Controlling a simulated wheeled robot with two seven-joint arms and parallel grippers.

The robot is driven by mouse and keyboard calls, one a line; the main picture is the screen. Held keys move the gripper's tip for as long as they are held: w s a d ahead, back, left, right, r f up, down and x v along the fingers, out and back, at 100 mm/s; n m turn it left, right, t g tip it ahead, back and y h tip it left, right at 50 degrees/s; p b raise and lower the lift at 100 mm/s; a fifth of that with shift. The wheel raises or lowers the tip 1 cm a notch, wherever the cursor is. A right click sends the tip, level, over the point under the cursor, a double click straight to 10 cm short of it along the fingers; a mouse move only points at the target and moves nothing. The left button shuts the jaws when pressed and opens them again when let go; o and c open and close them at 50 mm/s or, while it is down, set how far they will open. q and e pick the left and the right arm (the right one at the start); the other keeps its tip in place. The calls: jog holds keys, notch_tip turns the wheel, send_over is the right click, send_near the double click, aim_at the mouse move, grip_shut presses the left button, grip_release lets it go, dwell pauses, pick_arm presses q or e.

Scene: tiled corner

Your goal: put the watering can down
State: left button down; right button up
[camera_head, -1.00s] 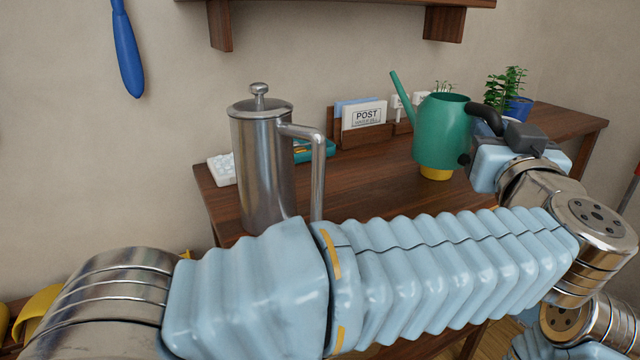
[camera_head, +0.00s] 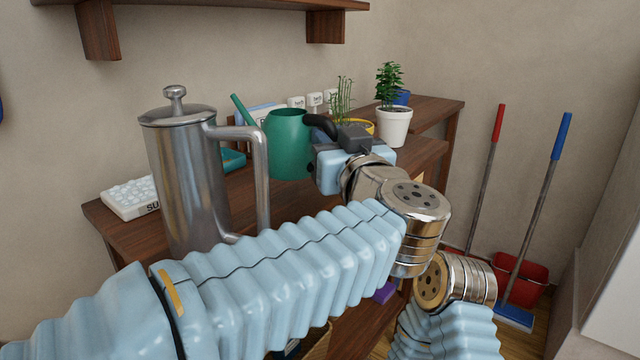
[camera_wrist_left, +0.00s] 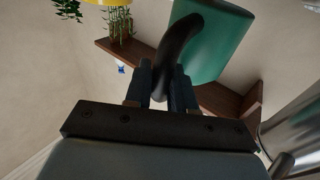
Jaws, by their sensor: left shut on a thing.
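The green watering can (camera_head: 289,150) is upright above the dark wooden bench, its spout toward the upper left. My left gripper (camera_head: 318,146) is at its right side, shut on the can's black handle (camera_head: 322,124). In the left wrist view the handle (camera_wrist_left: 178,45) passes between the two fingers of the gripper (camera_wrist_left: 164,85), with the green body (camera_wrist_left: 214,45) beyond. I cannot tell whether the can's base touches the bench top. My right gripper is not in view.
A tall steel press pot (camera_head: 185,170) stands left of the can, close to my left arm. A white egg-tray-like block (camera_head: 130,198) lies at the left. A yellow pot (camera_head: 362,127) and a white pot with a plant (camera_head: 394,127) stand behind right. The bench (camera_head: 428,152) has bare wood at right.

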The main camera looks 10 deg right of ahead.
pick_arm(q)
jog(key=shift+w+a+f, duration=0.2)
jog(key=shift+a+f, duration=0.25)
jog(key=shift+f, duration=0.05)
jog(key=shift+w+a+f+b, duration=0.15)
jog(key=shift+f+b, duration=0.15)
jog(key=shift+f, duration=0.65)
jog(key=shift+a+f+b, duration=0.15)
jog(key=shift+f+b, duration=0.15)
jog(key=shift+f, duration=0.6)
jog(key=shift+f, duration=0.1)
jog(key=shift+f, duration=0.15)
jog(key=c, duration=0.9)
grip_release()
jog(key=shift+c, duration=0.2)
jog(key=shift+s+d+f, duration=0.1)
jog(key=shift+s+f, duration=0.05)
jog(key=shift+s, duration=1.5)
jog(key=shift+s+d+f, duration=0.15)
jog(key=shift+s, duration=1.55)
jog(key=shift+s+d+f, duration=0.1)
jog(key=shift+s+f, duration=0.05)
jog(key=shift+s, duration=1.5)
